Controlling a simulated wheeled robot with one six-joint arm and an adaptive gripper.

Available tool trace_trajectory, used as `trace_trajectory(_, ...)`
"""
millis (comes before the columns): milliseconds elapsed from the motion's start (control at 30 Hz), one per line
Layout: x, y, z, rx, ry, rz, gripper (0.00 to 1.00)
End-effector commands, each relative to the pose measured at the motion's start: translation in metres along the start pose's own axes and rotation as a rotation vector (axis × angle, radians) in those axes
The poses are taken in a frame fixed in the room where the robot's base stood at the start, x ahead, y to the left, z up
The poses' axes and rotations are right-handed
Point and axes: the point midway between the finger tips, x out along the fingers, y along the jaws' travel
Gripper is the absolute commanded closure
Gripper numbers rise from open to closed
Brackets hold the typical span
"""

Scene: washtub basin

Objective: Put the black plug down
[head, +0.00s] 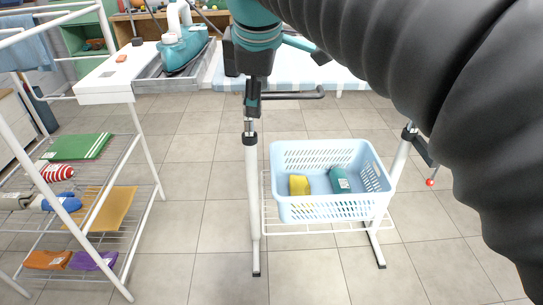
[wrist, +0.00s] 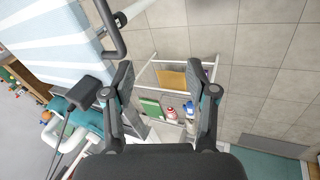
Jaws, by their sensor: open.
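My gripper (wrist: 168,82) is open in the wrist view, with its two fingers apart and nothing between them. In the head view my gripper (head: 252,108) points down in front of the white stand's upright post, beside a black bar handle (head: 295,95). I cannot identify the black plug for certain. A small black block (head: 137,41) sits at the back edge of the white top at left in the head view. A dark block with thin black cords (wrist: 86,93) shows left of the fingers in the wrist view; I cannot tell what it is.
A light blue basket (head: 330,209) holds a yellow and a teal item on the stand's lower rack. A white wire rack (head: 148,165) with folded cloths stands at left. A teal and white appliance (head: 183,45) stands behind. Tiled floor (head: 205,190) lies clear between.

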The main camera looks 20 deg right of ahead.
Motion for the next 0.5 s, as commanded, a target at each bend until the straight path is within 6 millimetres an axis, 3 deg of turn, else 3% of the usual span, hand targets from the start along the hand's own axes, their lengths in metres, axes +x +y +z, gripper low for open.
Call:
trace_trajectory(33, 0.01, -0.02, 0.011, 0.103, 0.012, 0.0, 0.42)
trace_trajectory(300, 0.073, -0.116, 0.055, 0.697, 0.084, -0.017, 0.42)
trace_trajectory(500, 0.11, -0.165, 0.075, 0.998, 0.116, -0.036, 0.42)
